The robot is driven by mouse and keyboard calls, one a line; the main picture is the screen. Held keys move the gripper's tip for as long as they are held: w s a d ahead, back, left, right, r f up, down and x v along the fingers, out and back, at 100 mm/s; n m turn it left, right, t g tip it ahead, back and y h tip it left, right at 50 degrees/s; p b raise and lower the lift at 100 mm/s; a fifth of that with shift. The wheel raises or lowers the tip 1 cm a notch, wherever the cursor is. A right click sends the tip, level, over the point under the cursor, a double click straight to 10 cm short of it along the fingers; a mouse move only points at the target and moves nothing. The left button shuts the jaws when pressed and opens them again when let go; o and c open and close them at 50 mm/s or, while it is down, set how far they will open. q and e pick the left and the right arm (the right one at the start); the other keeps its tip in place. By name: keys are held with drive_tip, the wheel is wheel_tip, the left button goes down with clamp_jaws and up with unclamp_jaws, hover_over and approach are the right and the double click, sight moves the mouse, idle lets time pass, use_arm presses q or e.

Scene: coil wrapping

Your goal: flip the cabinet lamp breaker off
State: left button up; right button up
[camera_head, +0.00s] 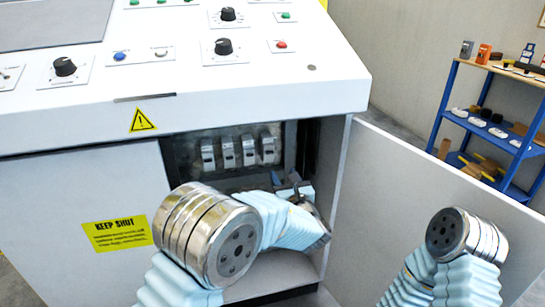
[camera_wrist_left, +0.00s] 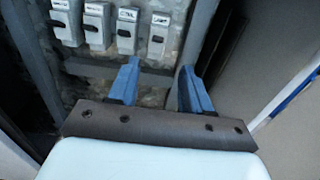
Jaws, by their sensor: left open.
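A row of several grey breakers (camera_head: 238,150) sits inside the open cabinet in the head view. The same row shows at the top of the left wrist view, with the rightmost breaker (camera_wrist_left: 158,34) and the one beside it (camera_wrist_left: 127,31) closest to my fingers. My right gripper is out of view.
The white cabinet door (camera_head: 420,200) stands open on the right of the opening. A sloping control panel (camera_head: 190,90) with knobs overhangs the breakers. A yellow KEEP SHUT label (camera_head: 117,233) is on the left front. A blue shelf (camera_head: 490,125) stands behind.

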sight(270, 152)
use_arm(q)
drive_tip(key=p+x, duration=0.2)
drive_tip(key=x, duration=1)
drive_tip(key=shift+a+f, duration=0.15)
drive_tip(key=shift+f, duration=0.05)
clamp_jaws()
